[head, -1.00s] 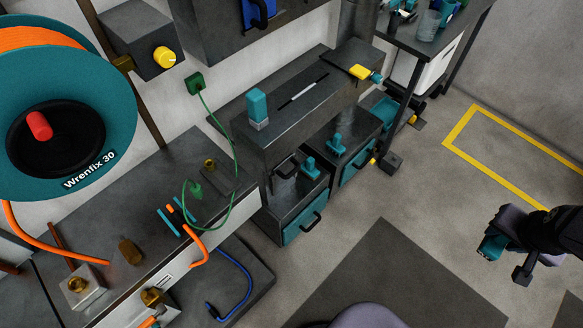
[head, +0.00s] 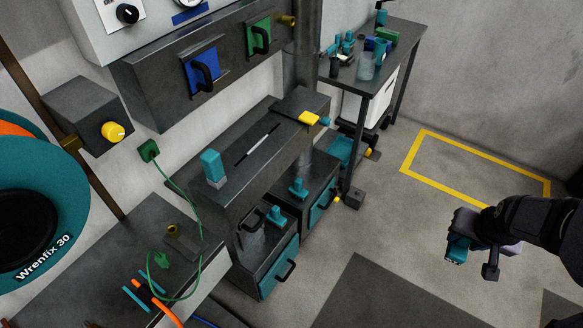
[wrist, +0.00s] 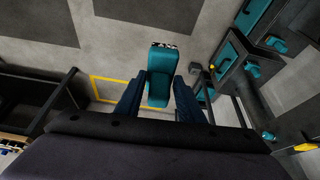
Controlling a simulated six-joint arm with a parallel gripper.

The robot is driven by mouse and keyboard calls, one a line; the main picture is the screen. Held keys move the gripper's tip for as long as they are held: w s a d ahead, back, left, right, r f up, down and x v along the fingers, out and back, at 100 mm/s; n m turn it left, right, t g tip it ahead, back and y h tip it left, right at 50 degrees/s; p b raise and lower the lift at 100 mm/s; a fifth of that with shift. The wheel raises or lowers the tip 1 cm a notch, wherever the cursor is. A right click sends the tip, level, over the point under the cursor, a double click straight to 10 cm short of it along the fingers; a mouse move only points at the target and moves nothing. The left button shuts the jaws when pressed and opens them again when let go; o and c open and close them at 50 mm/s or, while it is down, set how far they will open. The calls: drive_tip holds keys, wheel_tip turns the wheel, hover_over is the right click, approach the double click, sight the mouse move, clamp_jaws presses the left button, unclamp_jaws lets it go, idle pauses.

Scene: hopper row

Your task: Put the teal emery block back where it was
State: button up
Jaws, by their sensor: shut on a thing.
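My gripper (head: 466,250) is at the right of the head view, out over open floor. It is shut on the teal emery block (head: 457,249). In the wrist view the block (wrist: 159,84) sits between the two dark fingers (wrist: 160,98), its dark, speckled end pointing away from me. The fingers cover its sides. Another teal block with a grey base (head: 212,166) stands upright on the dark hopper housing (head: 262,150), far from my gripper.
Open teal-fronted drawers (head: 278,268) below the housing hold teal pieces. A side table (head: 385,50) at the back carries teal, green and blue items. A yellow floor outline (head: 470,155) encloses bare floor. A workbench (head: 120,240) with a green cable stands at left.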

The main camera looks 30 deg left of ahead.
drive_tip(key=w+a+r+n+y+p, duration=0.1)
drive_tip(key=w+a+r+n+p, duration=0.15)
drive_tip(key=a, duration=0.75)
drive_tip(key=w+a+r+n+y+p, duration=0.1)
drive_tip(key=w+a+r+n, duration=0.2)
drive_tip(key=a, duration=0.8)
drive_tip(key=w+a+r+n+y+p, duration=0.1)
drive_tip(key=w+a+r+p, duration=0.2)
drive_tip(key=a, duration=0.7)
drive_tip(key=s+a+r+n+g+y+p, duration=0.1)
drive_tip(key=s+a+r+n+p, duration=0.15)
drive_tip(key=s+a, duration=0.85)
drive_tip(key=s+a+r+n+g+p, duration=0.15)
drive_tip(key=s+a+r+n, duration=0.4)
drive_tip(key=a, duration=0.95)
drive_tip(key=shift+m, duration=0.85)
drive_tip(key=shift+s+a+f+p, duration=0.1)
drive_tip(key=shift+s+f+p, duration=0.15)
drive_tip(key=shift+f, duration=1.7)
drive_tip(key=shift+s+a+f+p, duration=0.1)
drive_tip(key=shift+s+f+p, duration=0.15)
drive_tip(key=shift+f, duration=1.65)
drive_tip(key=shift+s+f+p, duration=0.15)
drive_tip(key=shift+f+p, duration=0.2)
drive_tip(key=shift+f, duration=1.6)
drive_tip(key=shift+f, duration=0.15)
drive_tip(key=o, duration=1.1)
